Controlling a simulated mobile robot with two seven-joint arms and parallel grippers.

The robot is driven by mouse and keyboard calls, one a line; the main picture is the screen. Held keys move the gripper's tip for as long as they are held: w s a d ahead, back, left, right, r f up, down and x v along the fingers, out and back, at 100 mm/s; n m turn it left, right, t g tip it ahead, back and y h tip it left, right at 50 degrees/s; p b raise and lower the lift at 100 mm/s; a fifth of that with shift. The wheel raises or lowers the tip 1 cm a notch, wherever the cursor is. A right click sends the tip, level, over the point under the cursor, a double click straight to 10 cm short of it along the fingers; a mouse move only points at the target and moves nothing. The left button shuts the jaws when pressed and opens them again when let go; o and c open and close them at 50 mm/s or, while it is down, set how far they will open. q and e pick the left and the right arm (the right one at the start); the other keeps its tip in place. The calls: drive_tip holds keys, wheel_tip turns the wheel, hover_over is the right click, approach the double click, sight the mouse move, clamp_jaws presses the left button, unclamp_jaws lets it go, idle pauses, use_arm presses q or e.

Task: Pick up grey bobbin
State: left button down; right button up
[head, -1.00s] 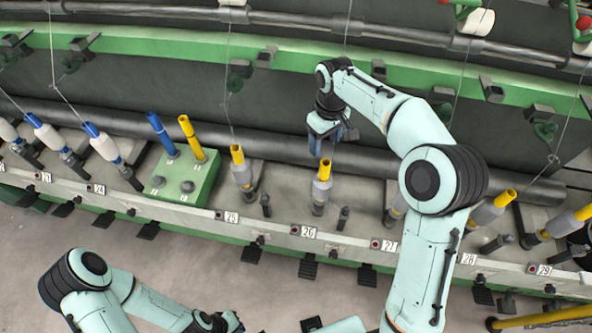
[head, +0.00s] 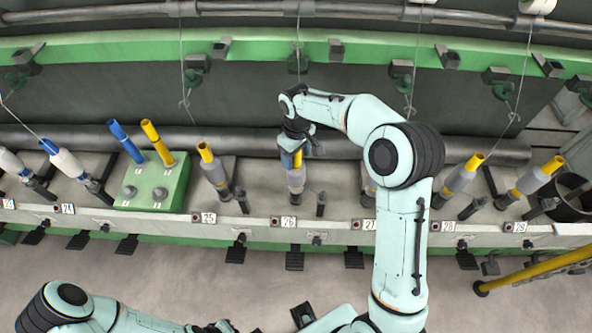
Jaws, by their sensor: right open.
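A grey bobbin (head: 296,181) with a yellow top stands upright on the spindle at position 26. My right gripper (head: 298,152) is open and has come down from above at its yellow top. The fingers overlap the top in the picture; I cannot tell whether they touch it. Similar grey bobbins with yellow tops stand at position 25 (head: 215,175), position 28 (head: 460,178) and position 29 (head: 535,182). One near 27 is mostly hidden behind my right arm. My left arm shows at the bottom left, with its gripper below the picture edge.
A green block (head: 153,184) holds a blue tube (head: 126,141) and a yellow tube (head: 157,142). White bobbins with blue tops (head: 65,160) stand at the left. A long dark roller (head: 240,143) runs behind the spindles. A yellow bar (head: 535,272) is at the lower right.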

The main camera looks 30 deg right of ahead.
drive_tip(key=shift+f, duration=0.6)
clamp_jaws()
drive_tip(key=shift+r, duration=0.1)
